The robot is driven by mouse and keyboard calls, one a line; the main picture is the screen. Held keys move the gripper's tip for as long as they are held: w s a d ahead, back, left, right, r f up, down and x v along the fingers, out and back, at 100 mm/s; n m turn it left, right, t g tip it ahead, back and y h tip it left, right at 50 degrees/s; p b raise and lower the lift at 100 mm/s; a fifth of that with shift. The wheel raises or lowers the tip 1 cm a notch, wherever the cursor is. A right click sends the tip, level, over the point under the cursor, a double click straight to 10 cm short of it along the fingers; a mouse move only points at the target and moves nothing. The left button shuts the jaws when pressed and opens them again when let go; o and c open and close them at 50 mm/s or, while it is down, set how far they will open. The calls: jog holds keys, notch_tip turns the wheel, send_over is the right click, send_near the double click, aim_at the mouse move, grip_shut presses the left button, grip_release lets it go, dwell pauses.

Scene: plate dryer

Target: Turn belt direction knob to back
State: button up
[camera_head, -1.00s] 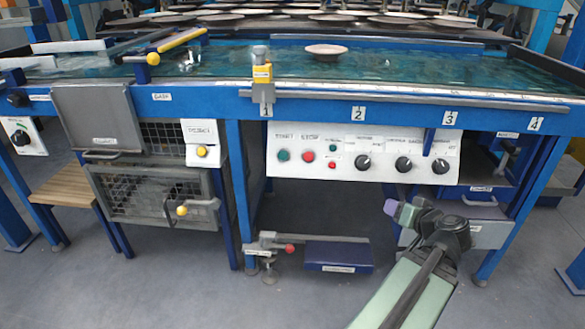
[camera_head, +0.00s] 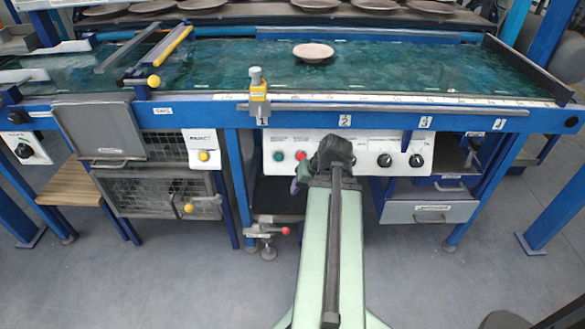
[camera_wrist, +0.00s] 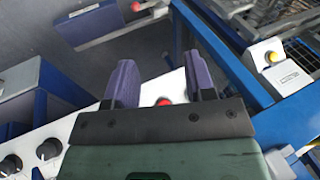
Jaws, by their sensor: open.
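The white control panel (camera_head: 365,155) on the table front carries black knobs, with one (camera_head: 384,160) and another (camera_head: 416,160) showing in the head view. Their labels are too small to read, so I cannot tell which sets belt direction. My arm covers the panel's middle. My gripper (camera_head: 300,178) is in front of the panel, left of these knobs and near the red button (camera_head: 301,155). In the wrist view my gripper (camera_wrist: 161,82) is open and empty, its purple fingers apart with a red button (camera_wrist: 164,101) between them. Two black knobs (camera_wrist: 48,149) show at the lower left there.
A green button (camera_head: 278,156) is on the panel's left. A separate white box with a black knob (camera_head: 24,151) is at far left. A drawer (camera_head: 430,208) is at lower right. A plate (camera_head: 313,52) lies on the belt above. Floor in front is clear.

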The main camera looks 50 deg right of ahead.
jog(key=shift+g, duration=0.7)
jog(key=w+a+r+p, duration=0.1)
jog(key=w+a+r, duration=0.1)
jog(key=shift+a+r+p, duration=0.3)
jog(key=shift+a+p, duration=0.1)
jog(key=shift+s, duration=0.2)
jog(key=w+a+n+g+p, duration=0.1)
jog(key=w+a+n, duration=0.2)
jog(key=a, duration=0.7)
jog(key=w+a+r+n+g+h, duration=0.1)
jog(key=w+a+n, duration=0.25)
jog(key=a, duration=0.65)
jog(key=w+a+n+g+p, duration=0.1)
jog(key=w+a+n, duration=0.2)
jog(key=a, duration=0.6)
notch_tip(320, 180, up, 24)
jog(key=p, duration=2.4)
jog(key=shift+w+r, duration=0.2)
jog(key=shift+r, duration=0.05)
